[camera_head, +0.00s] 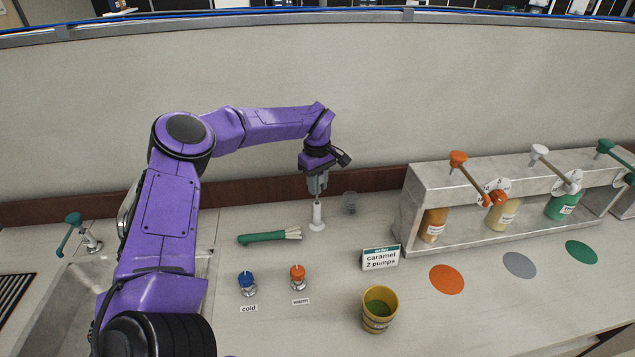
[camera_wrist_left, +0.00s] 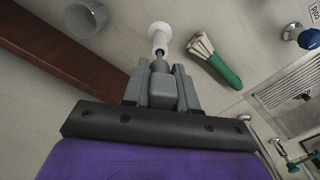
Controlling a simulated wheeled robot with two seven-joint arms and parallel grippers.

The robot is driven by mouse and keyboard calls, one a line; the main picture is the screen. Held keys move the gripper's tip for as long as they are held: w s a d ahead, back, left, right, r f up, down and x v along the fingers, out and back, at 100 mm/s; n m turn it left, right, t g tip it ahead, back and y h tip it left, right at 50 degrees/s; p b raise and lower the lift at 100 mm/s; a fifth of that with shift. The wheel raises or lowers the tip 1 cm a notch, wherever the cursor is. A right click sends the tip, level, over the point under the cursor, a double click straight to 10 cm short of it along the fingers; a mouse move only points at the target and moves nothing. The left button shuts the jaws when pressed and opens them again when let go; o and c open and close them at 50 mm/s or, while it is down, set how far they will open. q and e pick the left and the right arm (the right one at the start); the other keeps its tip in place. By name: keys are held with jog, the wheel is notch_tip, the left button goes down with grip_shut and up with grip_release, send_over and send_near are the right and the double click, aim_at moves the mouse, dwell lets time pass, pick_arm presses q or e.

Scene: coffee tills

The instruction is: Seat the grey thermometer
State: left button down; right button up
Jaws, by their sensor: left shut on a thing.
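My left gripper (camera_head: 317,186) points down near the back of the counter, and its fingers are shut on the grey thermometer (camera_wrist_left: 160,66). In the left wrist view the thermometer shows between the fingers (camera_wrist_left: 161,90). Its far end meets the white upright holder (camera_wrist_left: 160,36). The holder also stands right under the gripper in the head view (camera_head: 317,217). I cannot tell how deep the thermometer is in the holder. The fingers hide much of the thermometer. My right gripper is in neither view.
A green-handled brush (camera_head: 264,237) lies left of the holder, and a clear cup (camera_head: 349,203) stands close on its right. Blue (camera_head: 247,281) and orange (camera_head: 298,274) knobs, a yellow cup (camera_head: 378,309) and an order sign (camera_head: 380,258) are in front. The pump rack (camera_head: 409,214) stands right.

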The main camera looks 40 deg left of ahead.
pick_arm(q)
jog(key=shift+f+b, duration=1.05)
jog(key=shift+f, duration=0.7)
jog(key=c, duration=0.8)
grip_release()
jog(key=shift+r, duration=0.1)
notch_tip(320, 180, up, 10)
jog(key=shift+f+b, duration=0.2)
jog(key=shift+b, duration=0.85)
jog(key=shift+r, duration=0.4)
